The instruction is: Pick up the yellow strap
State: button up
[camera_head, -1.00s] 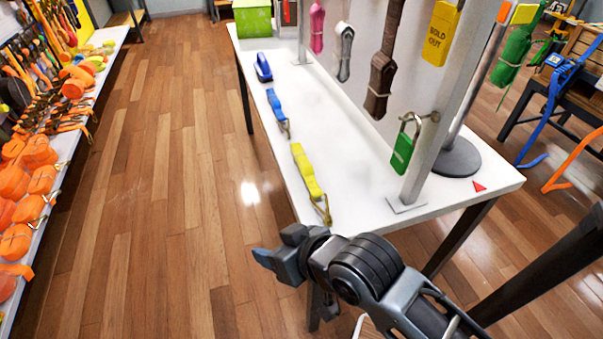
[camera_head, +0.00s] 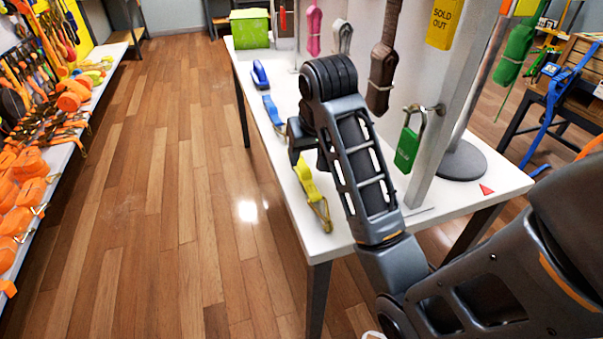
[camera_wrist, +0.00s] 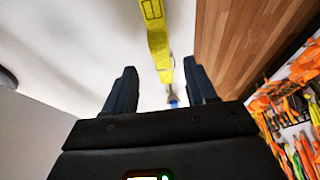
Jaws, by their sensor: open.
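The yellow strap (camera_head: 311,190) lies on the white table near its left edge, with a metal hook at its near end. In the head view my gripper (camera_head: 298,150) hangs over the strap's far end, and my arm partly covers the table there. In the wrist view the yellow strap (camera_wrist: 158,38) runs down from the top edge toward the gap between the two dark fingers of my gripper (camera_wrist: 160,85). The fingers are apart with nothing gripped. I cannot tell how high they are above the strap.
A blue strap (camera_head: 272,112) and a blue item (camera_head: 260,73) lie farther back on the white table (camera_head: 330,235). A green padlock (camera_head: 408,148) and a brown strap (camera_head: 382,75) hang to the right. A shelf of orange straps (camera_head: 28,165) stands left across clear floor.

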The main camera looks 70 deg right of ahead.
aim_at(303, 167)
jog(key=shift+b+x, duration=1)
jog(key=shift+x, duration=0.45)
jog(key=shift+w+b+x, duration=0.1)
jog(key=shift+b+x, duration=0.05)
jog(key=shift+x, duration=0.95)
jog(key=shift+w+b+x, duration=0.15)
jog(key=shift+x, duration=0.95)
jog(key=shift+r, duration=0.1)
jog(key=shift+c, duration=0.4)
grip_shut()
jog(key=shift+r, duration=0.15)
